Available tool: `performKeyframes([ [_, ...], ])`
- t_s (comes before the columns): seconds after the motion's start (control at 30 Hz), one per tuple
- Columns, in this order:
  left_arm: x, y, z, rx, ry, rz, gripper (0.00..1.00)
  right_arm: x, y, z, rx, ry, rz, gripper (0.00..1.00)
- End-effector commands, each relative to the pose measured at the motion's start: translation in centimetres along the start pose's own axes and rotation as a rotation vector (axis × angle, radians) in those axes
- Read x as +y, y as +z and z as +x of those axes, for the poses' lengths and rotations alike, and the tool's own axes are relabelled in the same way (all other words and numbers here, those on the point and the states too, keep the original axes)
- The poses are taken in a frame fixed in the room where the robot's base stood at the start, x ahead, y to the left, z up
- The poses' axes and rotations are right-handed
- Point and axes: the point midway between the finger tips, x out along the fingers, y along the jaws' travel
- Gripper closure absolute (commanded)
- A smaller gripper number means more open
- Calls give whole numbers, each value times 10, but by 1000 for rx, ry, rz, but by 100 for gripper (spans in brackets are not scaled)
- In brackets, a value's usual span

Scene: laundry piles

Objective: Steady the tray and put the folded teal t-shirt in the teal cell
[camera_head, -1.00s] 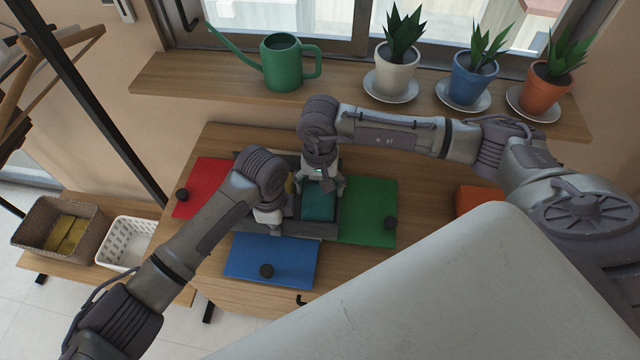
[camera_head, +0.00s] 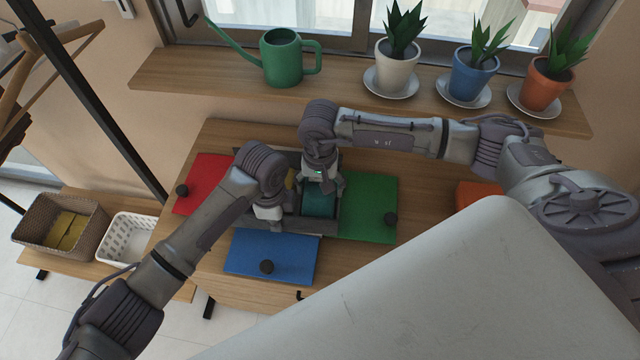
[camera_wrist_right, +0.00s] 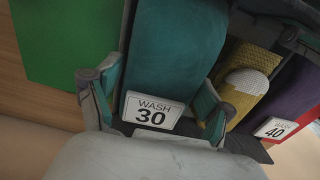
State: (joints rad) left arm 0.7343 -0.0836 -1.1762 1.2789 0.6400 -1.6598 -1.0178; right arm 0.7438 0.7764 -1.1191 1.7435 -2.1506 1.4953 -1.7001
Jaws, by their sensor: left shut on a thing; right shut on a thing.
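The dark grey tray (camera_head: 312,228) sits on the wooden table between coloured panels. The teal t-shirt (camera_head: 320,204) lies in or over its right-hand cell. In the right wrist view the folded teal t-shirt (camera_wrist_right: 172,50) is a smooth long bundle beside a "WASH 30" label (camera_wrist_right: 152,112). My right gripper (camera_head: 324,186) has its fingers on both sides of the teal cloth, shut on it; it also shows in the wrist view (camera_wrist_right: 152,98). My left gripper (camera_head: 268,214) is at the tray's front left, shut on the tray's edge. Its fingertips are partly hidden.
Yellow cloth (camera_wrist_right: 248,62) and purple cloth (camera_wrist_right: 288,95) lie in neighbouring cells. Red (camera_head: 205,180), blue (camera_head: 270,256) and green (camera_head: 367,205) panels with dark knobs surround the tray. Potted plants and a green watering can (camera_head: 282,60) stand on the shelf behind.

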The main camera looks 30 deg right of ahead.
Motion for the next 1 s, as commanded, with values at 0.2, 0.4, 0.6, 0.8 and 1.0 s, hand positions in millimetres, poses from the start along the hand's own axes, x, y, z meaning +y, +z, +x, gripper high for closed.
performKeyframes([
  [0.2, 0, 0, 0, 0, -1, 0, 100, 0, 0, 4, 0, 0, 0, 60],
  [0.4, 0, 0, 0, 0, -1, 0, 100, 0, 0, 8, 1, -1, 0, 60],
  [0.6, 0, 0, 0, 0, -1, 0, 100, 0, 0, 9, 1, -1, 0, 0],
  [0.8, 0, 0, 0, 0, -1, 0, 100, 0, 0, 9, 1, -1, 0, 0],
  [1.0, 0, 0, 0, 0, -1, 0, 100, 0, 0, 6, 1, 0, 1, 0],
])
